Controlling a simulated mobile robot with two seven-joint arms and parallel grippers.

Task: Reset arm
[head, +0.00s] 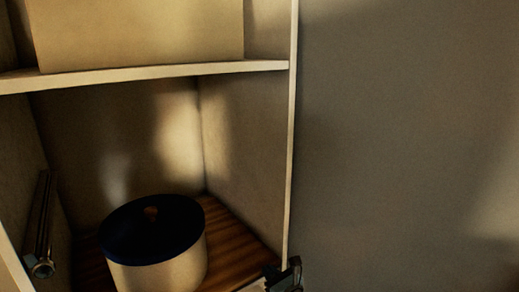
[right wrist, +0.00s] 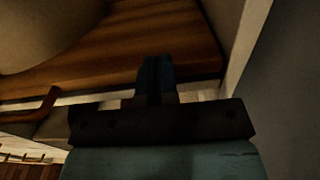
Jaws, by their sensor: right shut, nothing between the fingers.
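My right gripper (head: 284,274) shows at the bottom of the head view, by the front right corner of the cabinet's lower compartment. In the right wrist view its fingers (right wrist: 157,77) are together with nothing between them, over the wooden compartment floor (right wrist: 130,45). My left gripper is not in view. A round, pale container (head: 160,268) with a dark blue lid (head: 152,229) stands upright on that floor, to the left of my right gripper and apart from it. Its pale side also shows at the top left of the right wrist view (right wrist: 45,30).
A pale shelf board (head: 160,74) crosses above the container and bears a tan box (head: 140,35). The cabinet's right side edge (head: 291,150) rises close beside my right gripper. A dark metal bar (head: 39,225) stands at the left. The grey wall (head: 410,140) at right is bare.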

